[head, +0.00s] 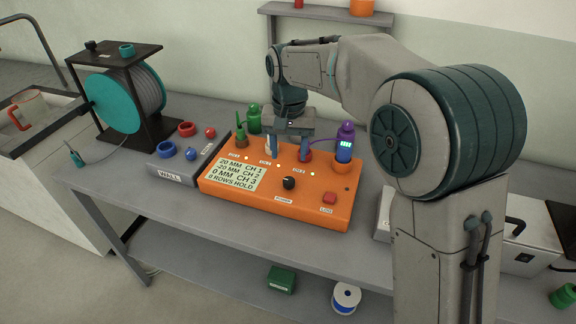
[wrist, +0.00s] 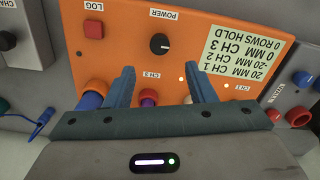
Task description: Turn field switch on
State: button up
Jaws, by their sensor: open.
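No label reading "field" is legible. An orange control box (head: 225,192) on the bench has a lit display (head: 238,176) and a black knob (head: 289,183) labelled POWER. The knob also shows in the wrist view (wrist: 160,43), with a small pale mark on its face. A red LOG button (head: 329,197) sits near the box's right front corner. My gripper (head: 289,156) is open over the back part of the box, behind the knob. In the wrist view its fingers (wrist: 161,75) stand either side of a red-ringed socket (wrist: 148,97), apart from the knob.
A grey WALL box (head: 176,170) with coloured rings lies left of the orange box. A cable reel (head: 120,98) stands further left. The bench front edge is clear.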

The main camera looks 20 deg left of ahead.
notch_tip(320, 180, up, 5)
jog(key=shift+r, duration=0.1)
dwell(0.3)
jog(key=s+d+r+m+t+p, duration=0.1)
jog(key=s+d, duration=0.2)
jog(key=d, duration=0.6)
jog(key=s+d+r, duration=0.1)
jog(key=s+d, duration=0.3)
jog(key=d, duration=0.6)
jog(key=s+d+f+m+t+p, duration=0.1)
jog(key=s+d+f, duration=0.5)
jog(key=s+d, duration=0.4)
jog(key=s, duration=0.2)
jog(key=shift+s+d+t, duration=0.3)
jog(key=shift+t, duration=0.1)
